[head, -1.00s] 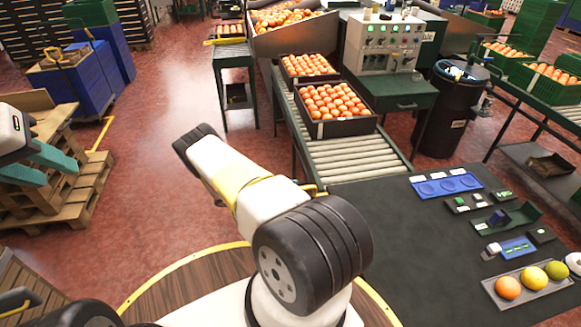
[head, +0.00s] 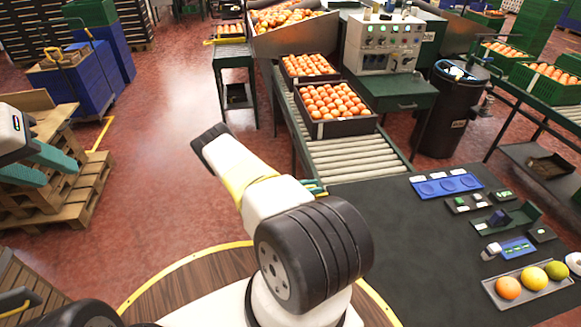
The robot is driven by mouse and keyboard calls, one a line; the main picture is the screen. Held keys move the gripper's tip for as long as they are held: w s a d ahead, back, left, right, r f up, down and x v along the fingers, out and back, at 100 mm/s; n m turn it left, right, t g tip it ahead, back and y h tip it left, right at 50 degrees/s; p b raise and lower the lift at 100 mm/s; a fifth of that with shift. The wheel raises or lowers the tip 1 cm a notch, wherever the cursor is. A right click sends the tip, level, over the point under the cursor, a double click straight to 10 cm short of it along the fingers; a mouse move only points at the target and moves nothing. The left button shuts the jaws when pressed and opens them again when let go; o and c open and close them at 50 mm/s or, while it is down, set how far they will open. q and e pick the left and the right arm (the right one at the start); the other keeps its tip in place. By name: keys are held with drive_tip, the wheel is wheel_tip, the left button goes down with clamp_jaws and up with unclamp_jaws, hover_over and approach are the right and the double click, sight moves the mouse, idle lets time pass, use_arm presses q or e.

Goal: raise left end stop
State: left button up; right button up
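The roller conveyor (head: 358,158) runs toward the dark table, and its near left corner is partly covered by my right arm. No end stop can be made out clearly there. A small teal and yellow piece, probably the fingertips of my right gripper (head: 315,187), shows just past the arm at that corner. The rest of this gripper is hidden behind the arm, so its opening and any contact cannot be told. My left gripper (head: 40,165) is at the left edge, far from the conveyor. Its two teal fingers are apart with nothing between them.
Black crates of oranges (head: 337,125) stand on the conveyor. On the dark table (head: 400,255) are a blue tray (head: 447,190), a green tray (head: 522,212) with a dark block, and a grey tray (head: 527,299) with fruit. Wooden pallets (head: 62,212) stand at left.

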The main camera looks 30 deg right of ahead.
clamp_jaws()
drive_tip(key=shift+s+a+f, duration=0.1)
drive_tip(key=shift+s, duration=0.05)
idle(1.1)
